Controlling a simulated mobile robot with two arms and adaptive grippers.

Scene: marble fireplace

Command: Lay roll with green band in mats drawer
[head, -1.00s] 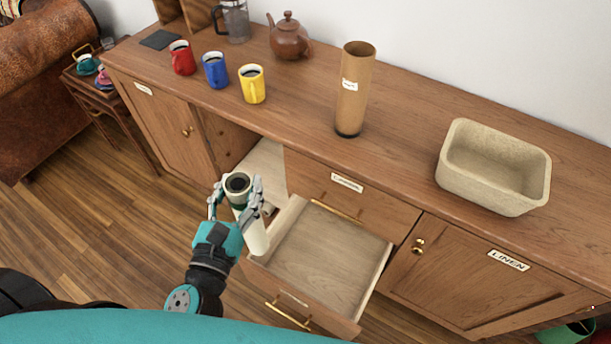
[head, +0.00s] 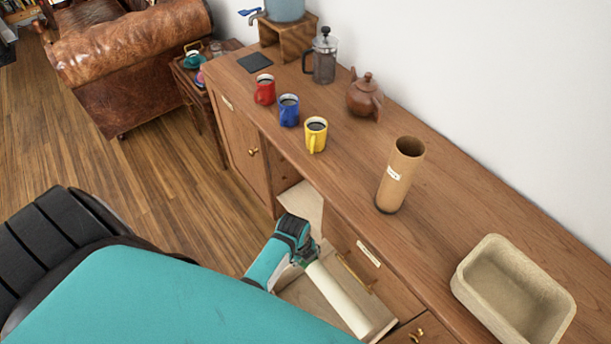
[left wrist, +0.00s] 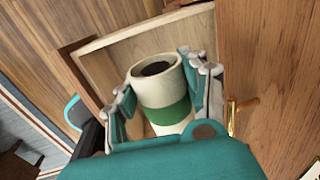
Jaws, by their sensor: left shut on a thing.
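The cream roll with a green band (left wrist: 168,112) is between the fingers of my left gripper (left wrist: 165,105) in the left wrist view, its open end toward the camera. In the head view my left gripper (head: 303,258) is shut on the roll (head: 338,300) near one end. The roll is tilted there, its length reaching toward the lower right over the open drawer (head: 378,326). The drawer's pale wooden inside also shows in the left wrist view (left wrist: 100,65). I cannot tell whether the roll touches the drawer floor. My right gripper is not in view.
The sideboard top (head: 455,190) holds a tall cardboard tube (head: 398,178), a beige bin (head: 470,285), a brown teapot (head: 364,97), a French press (head: 324,60) and red, blue and yellow mugs (head: 316,136). Bare floor (head: 150,180) lies to the left.

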